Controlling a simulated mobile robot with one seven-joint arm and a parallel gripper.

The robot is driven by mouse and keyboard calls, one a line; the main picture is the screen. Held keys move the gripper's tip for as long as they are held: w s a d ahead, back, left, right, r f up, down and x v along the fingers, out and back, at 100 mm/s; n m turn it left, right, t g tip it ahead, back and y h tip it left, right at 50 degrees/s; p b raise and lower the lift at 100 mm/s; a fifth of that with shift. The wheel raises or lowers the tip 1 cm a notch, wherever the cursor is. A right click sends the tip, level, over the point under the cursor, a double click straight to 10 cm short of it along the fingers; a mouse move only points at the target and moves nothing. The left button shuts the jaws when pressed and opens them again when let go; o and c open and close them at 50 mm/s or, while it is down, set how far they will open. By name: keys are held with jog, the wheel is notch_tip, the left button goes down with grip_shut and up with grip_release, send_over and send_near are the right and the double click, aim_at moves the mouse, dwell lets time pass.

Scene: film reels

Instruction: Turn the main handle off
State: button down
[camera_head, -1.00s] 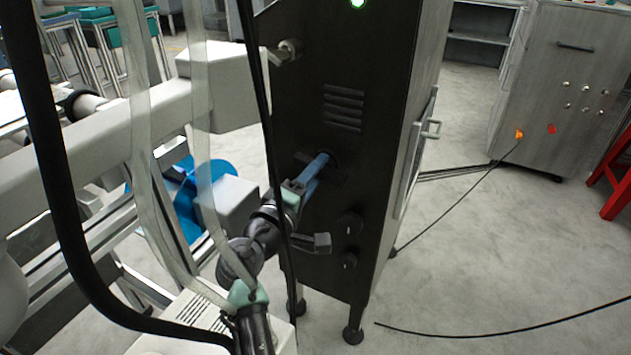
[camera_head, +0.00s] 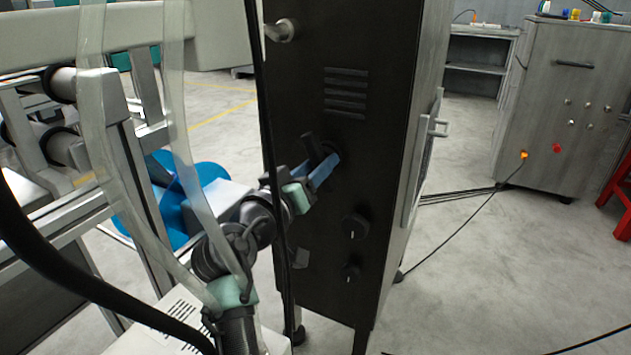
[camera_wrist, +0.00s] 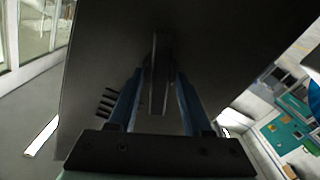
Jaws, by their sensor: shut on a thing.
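The main handle (camera_head: 311,150) is a dark lever on the side of the black cabinet (camera_head: 360,50), below the vent slots. In the head view my gripper (camera_head: 326,170) reaches it from the lower left, and its blue fingers partly cover it. In the wrist view the handle (camera_wrist: 160,75) stands between the two blue fingers of my gripper (camera_wrist: 162,88), pointing along the picture's height. My gripper is shut on the handle. The handle's pivot is mostly hidden.
Two round black knobs (camera_head: 354,227) sit lower on the cabinet face. A metal latch (camera_head: 281,30) is at its upper left. Machine rollers and a blue reel (camera_head: 205,180) stand close on the left. A grey cabinet (camera_head: 560,100) is at the right, with a cable (camera_head: 465,215) on the floor.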

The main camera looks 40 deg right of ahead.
jog(key=shift+f+m+b, duration=0.1)
jog(key=shift+m+b, duration=1)
jog(key=shift+m, duration=0.5)
jog(key=c, duration=0.7)
grip_release()
jog(key=shift+p+v, duration=2.55)
jog(key=shift+v, duration=4)
